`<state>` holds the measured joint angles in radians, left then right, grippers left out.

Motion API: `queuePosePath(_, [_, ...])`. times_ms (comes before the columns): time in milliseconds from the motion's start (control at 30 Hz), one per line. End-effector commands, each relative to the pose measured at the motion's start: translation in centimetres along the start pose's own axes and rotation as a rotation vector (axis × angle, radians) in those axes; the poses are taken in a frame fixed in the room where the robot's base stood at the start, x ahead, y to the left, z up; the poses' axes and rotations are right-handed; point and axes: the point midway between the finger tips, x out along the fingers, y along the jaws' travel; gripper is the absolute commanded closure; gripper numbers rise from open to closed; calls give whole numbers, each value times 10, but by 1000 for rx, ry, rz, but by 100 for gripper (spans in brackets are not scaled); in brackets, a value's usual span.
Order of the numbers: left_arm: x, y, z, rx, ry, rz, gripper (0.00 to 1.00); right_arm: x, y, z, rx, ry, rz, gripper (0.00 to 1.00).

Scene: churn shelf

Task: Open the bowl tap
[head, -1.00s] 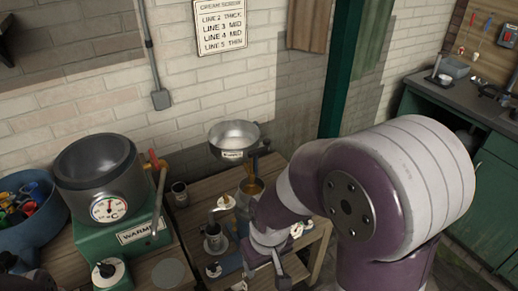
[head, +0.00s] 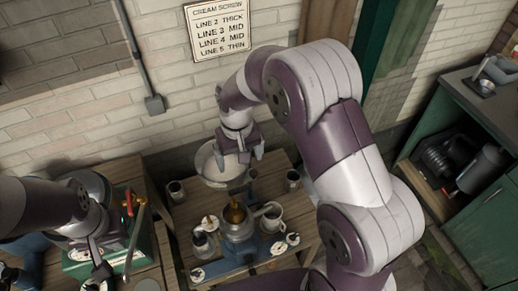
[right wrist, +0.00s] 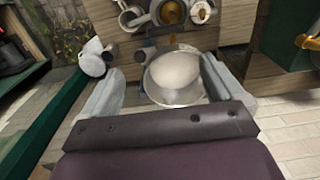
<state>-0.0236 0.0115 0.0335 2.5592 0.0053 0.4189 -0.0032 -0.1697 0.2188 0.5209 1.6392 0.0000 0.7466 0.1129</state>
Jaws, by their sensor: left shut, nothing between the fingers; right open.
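The metal bowl (head: 210,168) stands on the wooden bench against the brick wall, partly hidden behind my right gripper (head: 240,160). In the right wrist view the bowl (right wrist: 174,80) shows pale contents, between and beyond the two spread fingers. My right gripper is open and nothing shows held in it. A small dark blue part (right wrist: 145,52) sits at the bowl's edge; I cannot tell whether it is the tap or how it is turned. My left gripper (head: 101,268) is shut and empty, low at the left in front of the green warmer.
The green warmer (head: 95,262) has a red-tipped lever. A dark green cabinet (head: 490,190) stands right.

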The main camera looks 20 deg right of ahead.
Motion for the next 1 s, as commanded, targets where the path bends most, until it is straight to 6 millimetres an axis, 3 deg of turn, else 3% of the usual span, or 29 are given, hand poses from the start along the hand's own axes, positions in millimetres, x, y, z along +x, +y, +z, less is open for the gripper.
queuePosePath(167, [-4, 0, 0, 0, -1, 0, 100, 8, 0, 2, 23, -22, 3, 5])
queuePosePath(600, [-37, 0, -4, 0, 0, 0, 100, 106, 1, 4, 23, -20, 3, 5])
queuePosePath(800, [-40, 0, -4, 0, 0, 0, 100, 122, 0, 3, 23, -16, 2, 5])
queuePosePath(1000, [-39, 0, -4, 0, 0, 0, 100, 124, 1, 3, 23, -16, 2, 5])
